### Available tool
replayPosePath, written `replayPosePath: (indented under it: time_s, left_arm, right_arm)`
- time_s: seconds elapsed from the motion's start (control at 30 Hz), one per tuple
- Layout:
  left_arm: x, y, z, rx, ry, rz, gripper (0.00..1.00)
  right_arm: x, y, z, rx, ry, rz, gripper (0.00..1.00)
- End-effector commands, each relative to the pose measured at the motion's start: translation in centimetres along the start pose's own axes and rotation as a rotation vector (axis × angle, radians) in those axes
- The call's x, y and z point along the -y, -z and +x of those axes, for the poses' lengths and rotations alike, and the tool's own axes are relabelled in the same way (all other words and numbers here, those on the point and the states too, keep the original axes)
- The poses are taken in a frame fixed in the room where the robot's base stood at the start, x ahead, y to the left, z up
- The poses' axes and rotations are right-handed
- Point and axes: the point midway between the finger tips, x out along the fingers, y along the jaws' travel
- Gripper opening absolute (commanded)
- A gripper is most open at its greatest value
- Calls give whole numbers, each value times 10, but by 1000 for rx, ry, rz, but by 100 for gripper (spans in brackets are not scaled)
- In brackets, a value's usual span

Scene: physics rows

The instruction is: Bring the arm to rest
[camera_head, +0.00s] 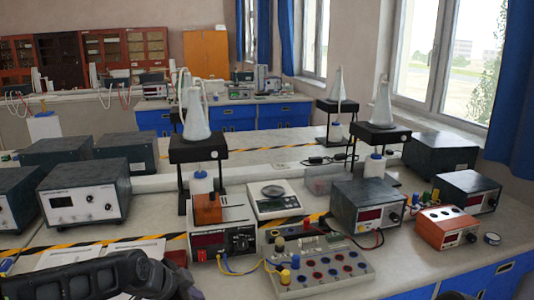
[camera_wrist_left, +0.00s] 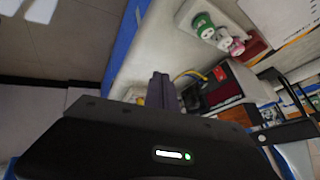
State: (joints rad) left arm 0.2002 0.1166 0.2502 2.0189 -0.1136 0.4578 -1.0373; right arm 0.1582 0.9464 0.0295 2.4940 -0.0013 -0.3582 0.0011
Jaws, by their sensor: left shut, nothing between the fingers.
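My left arm (camera_head: 95,278) comes in low at the left of the head view, a black link above the front edge of the bench. My left gripper shows in the left wrist view (camera_wrist_left: 162,88), its two fingers together and empty. The fingers are over or near the bench edge, with an instrument box (camera_wrist_left: 235,90) just beyond them. I cannot tell the exact gap. My right gripper is in neither view.
The bench (camera_head: 140,212) carries a power supply (camera_head: 222,243), a socket board (camera_head: 318,268), a scale (camera_head: 273,198), an orange meter (camera_head: 446,227) and a grey meter box (camera_head: 85,192). White papers (camera_head: 100,253) lie near my arm. Open floor (camera_wrist_left: 70,45) is beside the bench edge.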

Motion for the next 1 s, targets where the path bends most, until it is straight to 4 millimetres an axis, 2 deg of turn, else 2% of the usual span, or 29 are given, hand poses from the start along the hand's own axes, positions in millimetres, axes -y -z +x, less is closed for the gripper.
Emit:
replayPosePath:
  time_s: [0.17, 0.37, 0.47, 0.57, 0.6, 0.7, 0.8, 0.9, 1.0]
  left_arm:
    - [-31, -18, 40, 12, -57, -130, 0]
    - [-88, -49, 97, 49, -138, -354, 0]
    - [-137, -75, 129, 93, -191, -518, 0]
    - [-204, -109, 159, 168, -246, -726, 0]
    - [-233, -123, 166, 205, -263, -812, 0]
    - [-296, -155, 175, 298, -286, -1003, 0]
    - [-344, -180, 173, 377, -288, -1147, 0]
    - [-373, -196, 169, 430, -281, -1237, 0]
    - [-385, -202, 166, 453, -276, -1278, 0]
  right_arm:
    - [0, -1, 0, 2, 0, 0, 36]
    - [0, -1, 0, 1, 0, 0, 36]
    - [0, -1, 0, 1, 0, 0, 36]
    - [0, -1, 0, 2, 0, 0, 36]
    - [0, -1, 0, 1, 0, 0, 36]
    - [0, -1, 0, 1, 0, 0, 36]
    - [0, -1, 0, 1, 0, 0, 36]
    - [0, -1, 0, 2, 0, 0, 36]
    - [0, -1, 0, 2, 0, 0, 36]
